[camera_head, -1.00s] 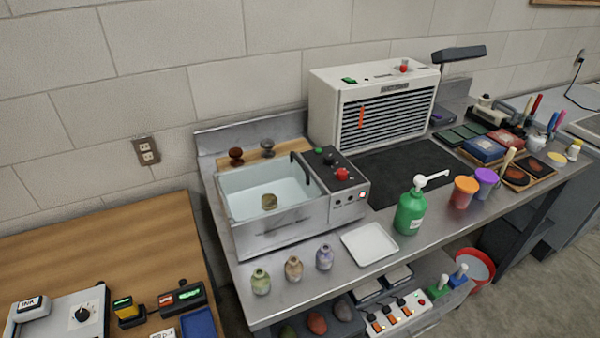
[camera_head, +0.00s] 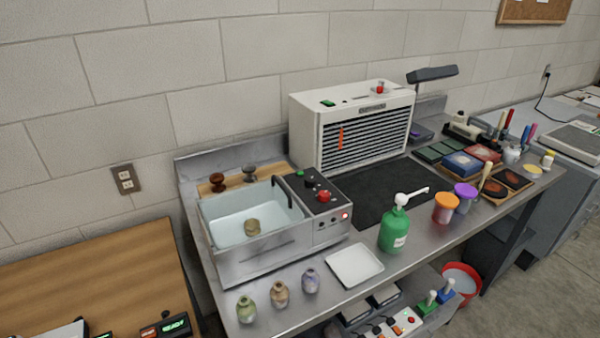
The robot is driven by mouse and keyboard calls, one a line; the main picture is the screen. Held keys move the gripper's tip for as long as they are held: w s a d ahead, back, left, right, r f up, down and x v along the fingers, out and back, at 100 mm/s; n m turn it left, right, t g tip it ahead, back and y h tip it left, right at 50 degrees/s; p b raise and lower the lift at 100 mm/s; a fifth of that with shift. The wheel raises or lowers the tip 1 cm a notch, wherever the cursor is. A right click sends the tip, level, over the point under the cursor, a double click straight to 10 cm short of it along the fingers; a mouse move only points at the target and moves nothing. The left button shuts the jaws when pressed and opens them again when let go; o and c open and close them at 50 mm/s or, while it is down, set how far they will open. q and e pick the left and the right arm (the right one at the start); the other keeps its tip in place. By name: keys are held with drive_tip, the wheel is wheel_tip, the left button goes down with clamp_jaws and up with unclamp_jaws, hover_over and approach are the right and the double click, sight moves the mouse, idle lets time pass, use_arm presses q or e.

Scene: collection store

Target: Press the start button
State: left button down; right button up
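The task's start button is not labelled legibly in this view. A white vented unit (camera_head: 352,128) behind has a green switch (camera_head: 327,103) and a red button (camera_head: 380,89) on top. Neither of my grippers is in view.
Small bottles (camera_head: 280,293), a white tray (camera_head: 354,265) and a green pump bottle (camera_head: 395,230) stand along the bench's front. Orange and purple cups (camera_head: 446,208) are further right. A dark mat (camera_head: 385,188) lies clear. A wooden table (camera_head: 95,280) is at left.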

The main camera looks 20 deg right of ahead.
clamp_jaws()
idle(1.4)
